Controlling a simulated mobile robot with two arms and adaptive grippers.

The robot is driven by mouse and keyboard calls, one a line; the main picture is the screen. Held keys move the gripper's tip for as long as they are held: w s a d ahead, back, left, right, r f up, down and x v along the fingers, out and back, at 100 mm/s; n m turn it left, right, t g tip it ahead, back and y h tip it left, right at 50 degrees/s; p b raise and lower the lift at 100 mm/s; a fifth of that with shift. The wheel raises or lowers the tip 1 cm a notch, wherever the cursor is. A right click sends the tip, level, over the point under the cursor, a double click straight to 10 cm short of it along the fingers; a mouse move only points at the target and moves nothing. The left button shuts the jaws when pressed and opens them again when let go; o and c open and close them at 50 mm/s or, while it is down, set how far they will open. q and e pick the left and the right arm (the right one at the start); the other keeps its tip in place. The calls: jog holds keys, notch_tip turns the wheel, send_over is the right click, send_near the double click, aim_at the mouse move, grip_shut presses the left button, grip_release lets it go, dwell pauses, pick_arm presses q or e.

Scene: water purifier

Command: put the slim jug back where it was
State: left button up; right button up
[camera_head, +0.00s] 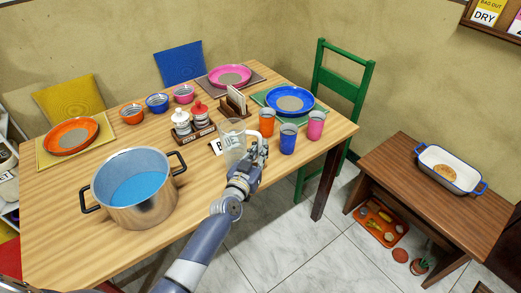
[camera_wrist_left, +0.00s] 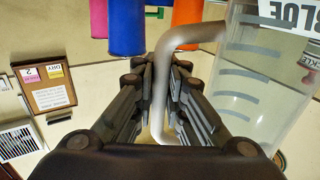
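The slim jug (camera_head: 232,140) is clear, with a side handle. It is at the front edge of the wooden table, near the middle; I cannot tell whether its base touches the tabletop. It looks empty. In the left wrist view the jug (camera_wrist_left: 262,75) fills the right side, with dark level marks on its wall. My left gripper (camera_head: 258,150) is at the jug's right side. Its fingers (camera_wrist_left: 162,80) are closed around the pale, bent handle (camera_wrist_left: 163,75). My right gripper is not in view.
A steel pot (camera_head: 135,190) with blue liquid stands left on the table (camera_head: 60,230). Orange (camera_head: 267,122), blue (camera_head: 288,138) and pink cups (camera_head: 316,125) stand close right of the jug.

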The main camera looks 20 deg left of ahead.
pick_arm(q)
jog(key=o, duration=0.3)
jog(key=shift+o, duration=0.2)
jog(key=shift+s+r, duration=0.1)
jog(key=shift+r, duration=0.1)
jog(key=s+a, duration=0.1)
jog(key=s, duration=1)
jog(key=shift+s+a, duration=0.15)
jog(key=shift+s, duration=0.25)
